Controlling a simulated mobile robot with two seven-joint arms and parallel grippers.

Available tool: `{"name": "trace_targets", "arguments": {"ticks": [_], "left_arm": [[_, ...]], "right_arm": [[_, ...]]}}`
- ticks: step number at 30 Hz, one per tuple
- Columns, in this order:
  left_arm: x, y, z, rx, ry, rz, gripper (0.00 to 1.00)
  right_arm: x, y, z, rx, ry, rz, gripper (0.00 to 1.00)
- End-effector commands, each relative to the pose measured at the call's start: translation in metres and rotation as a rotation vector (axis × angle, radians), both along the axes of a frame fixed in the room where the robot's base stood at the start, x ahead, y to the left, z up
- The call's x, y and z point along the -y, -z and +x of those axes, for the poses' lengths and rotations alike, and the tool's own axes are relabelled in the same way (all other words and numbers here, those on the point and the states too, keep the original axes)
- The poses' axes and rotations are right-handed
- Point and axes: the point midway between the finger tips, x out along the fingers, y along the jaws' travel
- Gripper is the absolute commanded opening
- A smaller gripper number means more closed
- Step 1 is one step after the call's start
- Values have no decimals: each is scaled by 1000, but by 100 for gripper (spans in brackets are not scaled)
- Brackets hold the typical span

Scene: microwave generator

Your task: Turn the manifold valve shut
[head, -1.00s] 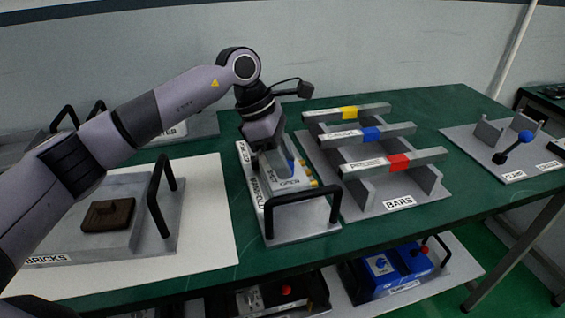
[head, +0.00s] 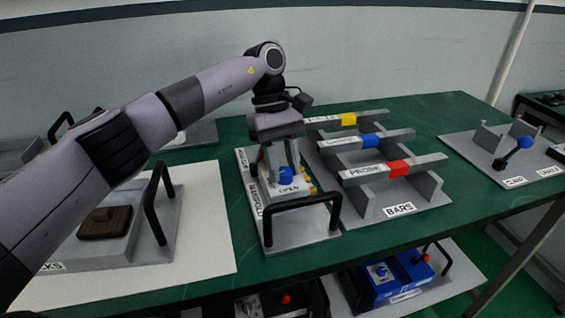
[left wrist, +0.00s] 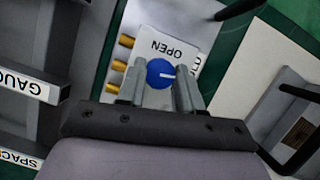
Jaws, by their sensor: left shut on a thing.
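The manifold (head: 268,225) is a grey plate with a white block, a black handle and brass fittings, on the green table. Its blue valve knob (head: 286,174) sits on the white block beside the word OPEN. In the left wrist view the knob (left wrist: 160,73) has a white pointer mark aimed to the right, and the word OPEN reads upside down above it. My left gripper (head: 283,172) points down over the block, shut on the knob. In the left wrist view its fingers (left wrist: 161,88) stand on either side of the knob. My right gripper is not in view.
Close to the right stand the BARS rack (head: 428,190) and its yellow, blue and red marked bars. The manifold's black handle (head: 302,203) arches in front. The BRICKS tray (head: 125,250) lies to the left, and the CLAMP fixture (head: 500,170) at the far right.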

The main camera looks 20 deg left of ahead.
Motion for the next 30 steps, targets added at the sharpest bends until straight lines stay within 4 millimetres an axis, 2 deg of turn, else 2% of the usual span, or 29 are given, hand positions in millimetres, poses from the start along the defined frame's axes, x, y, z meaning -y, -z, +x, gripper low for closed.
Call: {"name": "trace_targets", "arguments": {"ticks": [12,29,30], "left_arm": [[1,-2,1,3,187,-2,5],[1,-2,1,4,212,-1,5],[1,-1,1,4,212,-1,48]], "right_arm": [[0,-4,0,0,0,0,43],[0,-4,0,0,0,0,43],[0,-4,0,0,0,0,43]]}}
